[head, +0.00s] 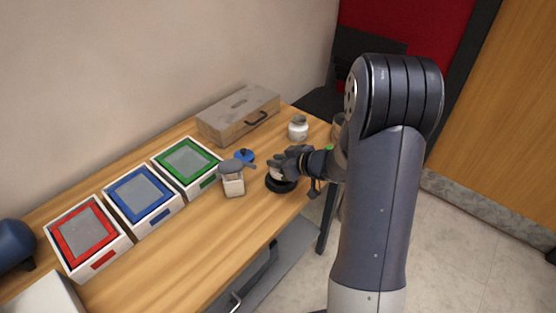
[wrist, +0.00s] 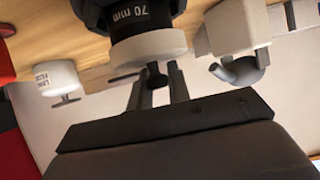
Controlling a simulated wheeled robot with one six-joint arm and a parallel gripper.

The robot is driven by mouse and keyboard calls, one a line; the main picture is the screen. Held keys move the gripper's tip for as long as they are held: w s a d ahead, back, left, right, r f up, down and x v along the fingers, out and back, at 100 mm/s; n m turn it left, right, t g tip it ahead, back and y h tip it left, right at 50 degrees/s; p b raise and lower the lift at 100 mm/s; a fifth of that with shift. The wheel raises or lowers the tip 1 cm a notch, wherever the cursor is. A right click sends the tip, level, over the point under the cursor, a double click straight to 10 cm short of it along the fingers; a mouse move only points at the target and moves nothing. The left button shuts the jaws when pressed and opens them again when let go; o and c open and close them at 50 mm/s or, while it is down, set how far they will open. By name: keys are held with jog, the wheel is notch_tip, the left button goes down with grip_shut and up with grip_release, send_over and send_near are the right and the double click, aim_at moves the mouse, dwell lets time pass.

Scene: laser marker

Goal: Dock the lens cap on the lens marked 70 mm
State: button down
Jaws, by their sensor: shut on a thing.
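The lens marked 70 mm (wrist: 131,17) is a black barrel with a white-lettered band, at the top middle of the wrist view. A pale, round lens cap (wrist: 148,47) lies against its end, between the barrel and my gripper. My gripper (wrist: 158,76) is shut on a dark knob at the cap's middle. The cap looks in line with the barrel and close to or touching it; I cannot tell whether it is fully seated. In the head view my gripper (head: 276,166) is over a black round base (head: 281,185), with a pale part partly hidden by the fingers.
A pale container with a grey top (head: 232,181) stands close left of my gripper, with a small blue thing (head: 245,157) behind. A white jar (head: 298,127) stands farther back. Red, blue and green framed trays (head: 118,252) line the left. A box (head: 240,115) is at the back.

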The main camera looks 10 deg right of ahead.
jog(key=shift+f+b, duration=0.35)
jog(key=shift+f, duration=0.15)
jog(key=c, duration=1.6)
grip_release()
jog(key=shift+p+v, duration=1.15)
jog(key=shift+v, duration=0.6)
jog(key=p+v, duration=0.4)
jog(key=v, duration=0.3)
jog(key=shift+s+d+p, duration=0.15)
jog(key=shift+d+p, duration=0.05)
jog(key=shift+p, duration=0.15)
jog(key=shift+r, duration=0.1)
